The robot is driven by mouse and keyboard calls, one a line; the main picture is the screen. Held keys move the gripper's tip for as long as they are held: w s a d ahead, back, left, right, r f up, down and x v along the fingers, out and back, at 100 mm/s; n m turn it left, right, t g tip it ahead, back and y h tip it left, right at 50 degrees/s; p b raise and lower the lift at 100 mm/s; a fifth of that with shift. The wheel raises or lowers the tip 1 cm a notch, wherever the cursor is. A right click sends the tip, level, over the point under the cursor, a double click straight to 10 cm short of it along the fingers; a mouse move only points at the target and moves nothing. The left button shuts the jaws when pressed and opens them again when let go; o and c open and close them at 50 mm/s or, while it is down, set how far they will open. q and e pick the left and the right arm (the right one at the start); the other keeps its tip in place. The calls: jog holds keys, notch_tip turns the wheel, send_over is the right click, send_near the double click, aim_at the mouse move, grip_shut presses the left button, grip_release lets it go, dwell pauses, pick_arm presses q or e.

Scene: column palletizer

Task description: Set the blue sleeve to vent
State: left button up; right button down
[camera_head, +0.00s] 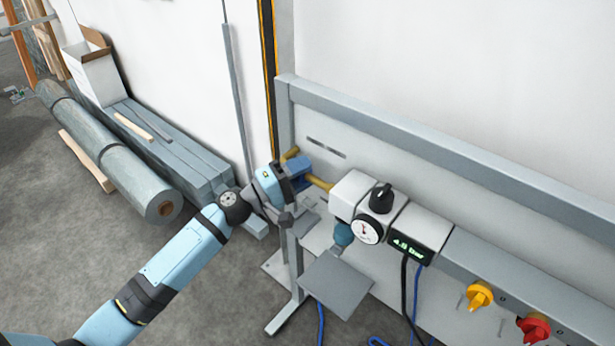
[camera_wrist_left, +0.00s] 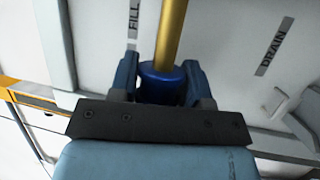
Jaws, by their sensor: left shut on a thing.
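The blue sleeve (camera_wrist_left: 162,82) sits around a brass pipe (camera_wrist_left: 172,30) in the left wrist view. My left gripper (camera_wrist_left: 161,78) is shut on it, one finger on each side. In the head view my left gripper (camera_head: 298,172) is at the pipe (camera_head: 319,183), left of the white valve block, and largely hides the sleeve. The panel behind carries a FILL label (camera_wrist_left: 134,18) and a DRAIN label (camera_wrist_left: 274,47). No vent label is readable. My right gripper is not in view.
Right of the sleeve are a dial gauge (camera_head: 368,229), a black knob (camera_head: 381,198) and a display (camera_head: 408,247) reading about 4.8 bar. A yellow knob (camera_head: 479,295) and a red knob (camera_head: 534,328) are farther right. A grey plate (camera_head: 337,284) juts out below.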

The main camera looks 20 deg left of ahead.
pick_arm(q)
jog(key=o, duration=0.8)
jog(key=shift+w+a, duration=0.1)
jog(key=shift+a, duration=0.05)
jog(key=o, duration=0.3)
jog(key=shift+a, duration=0.1)
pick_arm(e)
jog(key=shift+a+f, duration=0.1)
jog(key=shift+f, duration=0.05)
pick_arm(q)
jog(key=b+v, duration=0.2)
jog(key=v, duration=1.1)
jog(key=shift+s+a+f, duration=0.15)
jog(key=shift+s+a, duration=0.1)
jog(key=shift+s, duration=0.05)
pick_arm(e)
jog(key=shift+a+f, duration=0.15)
